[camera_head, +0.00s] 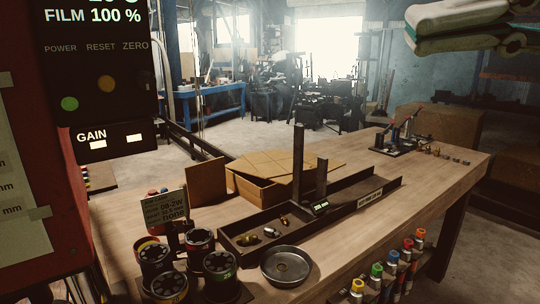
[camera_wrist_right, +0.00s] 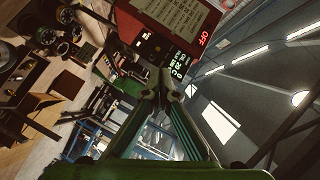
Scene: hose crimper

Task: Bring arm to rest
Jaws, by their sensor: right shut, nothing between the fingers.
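My right gripper (camera_head: 412,33) is at the top right of the head view, high in the air above the right end of the workbench. Its pale, green-edged fingers point left and lie together with nothing between them. In the right wrist view the two fingers meet at their tips near the middle (camera_wrist_right: 168,88), and they are empty. The arm behind the gripper is mostly cut off by the picture's edge. My left gripper is not in view.
The wooden workbench (camera_head: 430,190) holds a dark tray (camera_head: 375,189) with small fittings, a round metal dish (camera_head: 286,266), several dark spools (camera_head: 220,270) and a cardboard box (camera_head: 262,191). A red machine with a control panel (camera_head: 100,60) stands close on the left. Air around the gripper looks clear.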

